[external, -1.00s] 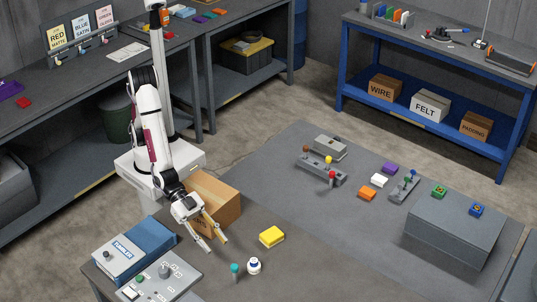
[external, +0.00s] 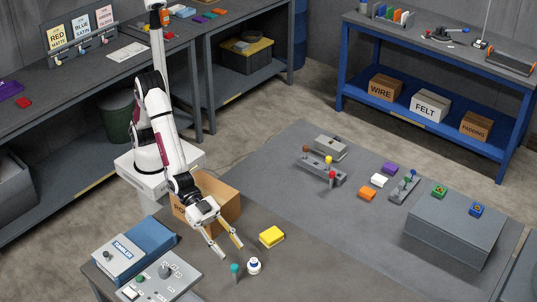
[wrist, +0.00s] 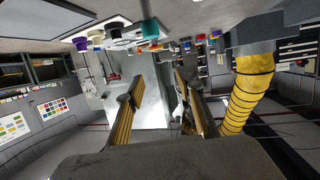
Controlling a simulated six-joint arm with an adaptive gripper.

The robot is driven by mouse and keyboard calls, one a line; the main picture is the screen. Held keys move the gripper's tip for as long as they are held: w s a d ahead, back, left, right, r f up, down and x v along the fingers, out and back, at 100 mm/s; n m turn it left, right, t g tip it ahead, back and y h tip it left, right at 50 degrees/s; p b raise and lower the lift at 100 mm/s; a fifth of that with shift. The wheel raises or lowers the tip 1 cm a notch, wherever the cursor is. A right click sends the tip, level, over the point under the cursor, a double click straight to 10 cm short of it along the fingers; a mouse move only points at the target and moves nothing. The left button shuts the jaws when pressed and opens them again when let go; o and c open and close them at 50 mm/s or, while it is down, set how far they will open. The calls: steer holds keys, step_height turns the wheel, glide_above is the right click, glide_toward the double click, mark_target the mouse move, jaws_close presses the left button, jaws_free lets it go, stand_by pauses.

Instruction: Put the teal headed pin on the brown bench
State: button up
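The teal headed pin (external: 235,269) stands upright near the front of the near grey-brown table, left of a white and blue bottle (external: 254,266). A teal head, likely this pin, shows at the top of the wrist view (wrist: 149,28). My gripper (external: 231,252) is open and empty, its fingers spread and pointing down toward the front of the table. In the external view its tips are just above and behind the pin, apart from it. The fingers also show in the wrist view (wrist: 160,105). I cannot single out a separate brown bench.
A yellow block (external: 272,236) lies right of my gripper. An open cardboard box (external: 223,207) stands behind it. A blue case (external: 135,250) and a control panel (external: 165,280) are at left. A grey rack (external: 318,172) holds brown, yellow and red headed pins. Grey mat is clear mid-table.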

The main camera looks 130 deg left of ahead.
mark_target(234, 266)
steer(key=shift+f, duration=1.55)
steer(key=shift+f, duration=0.1)
steer(key=f, duration=0.1)
steer(key=w+f, duration=0.1)
steer(key=f, duration=0.1)
steer(key=shift+d+f, duration=0.1)
steer(key=shift+f, duration=0.2)
steer(key=shift+x, duration=0.95)
jaws_close()
